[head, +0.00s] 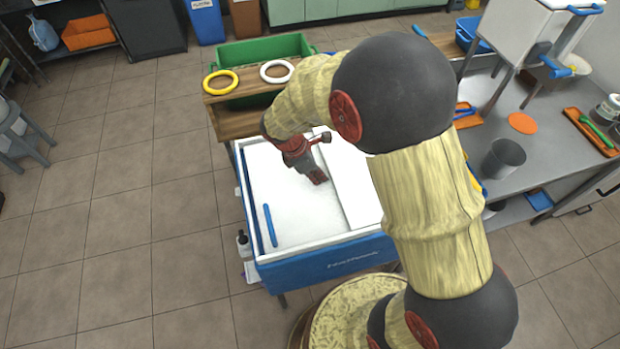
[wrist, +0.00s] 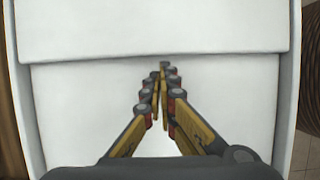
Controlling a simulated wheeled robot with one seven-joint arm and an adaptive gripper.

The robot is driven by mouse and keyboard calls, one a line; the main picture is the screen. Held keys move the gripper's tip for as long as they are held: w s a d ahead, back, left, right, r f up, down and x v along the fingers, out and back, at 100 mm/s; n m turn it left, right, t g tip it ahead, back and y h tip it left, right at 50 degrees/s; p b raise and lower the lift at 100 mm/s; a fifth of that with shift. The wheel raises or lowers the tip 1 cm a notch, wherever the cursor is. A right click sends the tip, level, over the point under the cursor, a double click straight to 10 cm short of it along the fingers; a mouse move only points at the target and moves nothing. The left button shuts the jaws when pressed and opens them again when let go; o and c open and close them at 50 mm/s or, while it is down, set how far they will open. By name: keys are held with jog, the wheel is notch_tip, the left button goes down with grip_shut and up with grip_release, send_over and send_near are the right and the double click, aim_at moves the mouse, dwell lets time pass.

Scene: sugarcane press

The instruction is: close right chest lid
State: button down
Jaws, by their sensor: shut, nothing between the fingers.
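The chest is a blue box with a white rim; its blue front (head: 330,262) faces the near side. A white panel, which looks like the right lid (head: 352,185), covers the right part of the top and is partly hidden by my arm. The left part is a flat white surface (head: 285,205) with a blue handle (head: 269,225) near its left edge. My gripper (head: 318,179) is shut and empty over the left part, close to the right panel's left edge. In the wrist view its fingertips (wrist: 165,68) sit just short of a straight panel edge (wrist: 150,57); contact cannot be told.
A wooden shelf behind the chest carries a yellow ring (head: 220,82) and a white ring (head: 277,71), with a green bin (head: 262,50) beyond. A grey counter (head: 480,150) with a dark cup (head: 503,158) stands at the right.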

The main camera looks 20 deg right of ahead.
jog(key=shift+d, duration=0.2)
jog(key=shift+d+r+p, duration=0.15)
jog(key=shift+d+p, duration=0.45)
jog(key=shift+p, duration=0.05)
jog(key=shift+s+d+p, duration=0.1)
jog(key=shift+d+p, duration=0.25)
jog(key=shift+d, duration=0.2)
